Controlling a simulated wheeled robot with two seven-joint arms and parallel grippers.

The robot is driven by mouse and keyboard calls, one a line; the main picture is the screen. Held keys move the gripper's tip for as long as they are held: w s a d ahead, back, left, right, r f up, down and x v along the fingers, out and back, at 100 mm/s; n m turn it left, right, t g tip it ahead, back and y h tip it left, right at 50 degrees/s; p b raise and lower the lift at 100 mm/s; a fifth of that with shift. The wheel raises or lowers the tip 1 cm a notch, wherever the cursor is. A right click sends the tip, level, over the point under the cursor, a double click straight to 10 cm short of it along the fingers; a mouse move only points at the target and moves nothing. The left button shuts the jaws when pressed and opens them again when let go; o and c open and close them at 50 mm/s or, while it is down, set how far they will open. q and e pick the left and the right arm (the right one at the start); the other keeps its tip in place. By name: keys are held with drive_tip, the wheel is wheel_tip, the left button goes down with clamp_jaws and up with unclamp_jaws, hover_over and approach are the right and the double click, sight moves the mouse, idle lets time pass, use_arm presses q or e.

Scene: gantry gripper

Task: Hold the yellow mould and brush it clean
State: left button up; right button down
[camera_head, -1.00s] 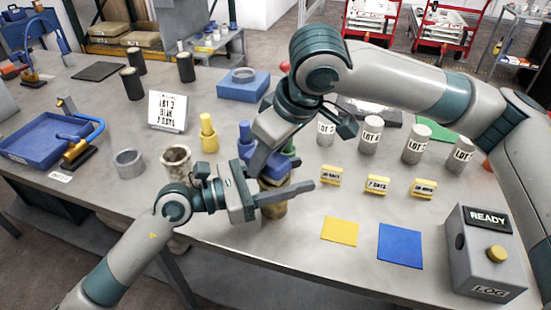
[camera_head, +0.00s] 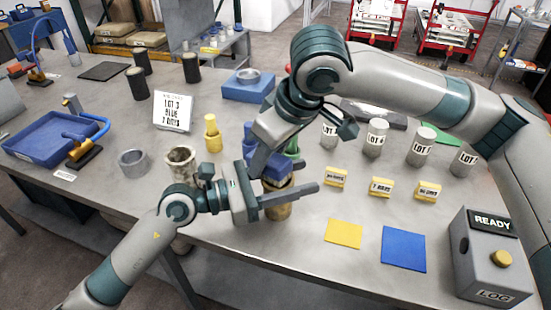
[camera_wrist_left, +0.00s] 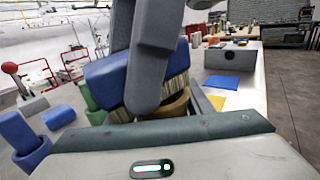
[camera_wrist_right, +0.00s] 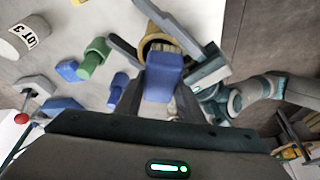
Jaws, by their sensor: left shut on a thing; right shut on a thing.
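The yellow mould (camera_head: 278,211) is a dirty, stained cup near the table's front edge. My left gripper (camera_head: 304,184) is shut around it from the side, one finger along each side. The brush has a blue block (camera_head: 277,171) and pale bristles. My right gripper (camera_head: 258,158) is shut on the brush and comes down from above. In the left wrist view the bristles (camera_wrist_left: 176,88) are at the mould's top rim (camera_wrist_left: 176,106). The right wrist view shows the brush's blue block (camera_wrist_right: 163,78) over the mould's open mouth (camera_wrist_right: 153,40). How deep the bristles reach is hidden.
A stained pale cup (camera_head: 181,161), a grey ring (camera_head: 132,162) and a yellow peg piece (camera_head: 212,133) stand to the left. Green and blue pieces stand close behind the mould. Yellow labels (camera_head: 381,187), flat yellow and blue squares and a READY box (camera_head: 489,255) lie right.

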sight(289, 159)
drive_tip(key=d, duration=0.1)
drive_tip(key=s+d, duration=0.1)
drive_tip(key=d, duration=0.1)
drive_tip(key=shift+d, duration=0.3)
drive_tip(key=shift+r, duration=3.95)
drive_tip(key=s+d+f+n+g, duration=0.2)
drive_tip(key=s+d+f+n, duration=0.2)
drive_tip(key=d, duration=0.7)
drive_tip(key=s+d+f+n+g+y, duration=0.1)
drive_tip(key=s+d+f+n+g, duration=0.2)
drive_tip(key=s+d+n, duration=0.3)
drive_tip(key=d+f+n, duration=0.1)
drive_tip(key=d+n, duration=0.2)
drive_tip(key=d, duration=0.3)
drive_tip(key=shift+s, duration=0.25)
drive_tip(key=shift+d+f, duration=0.1)
drive_tip(key=shift+f, duration=0.1)
drive_tip(key=shift+f, duration=3.05)
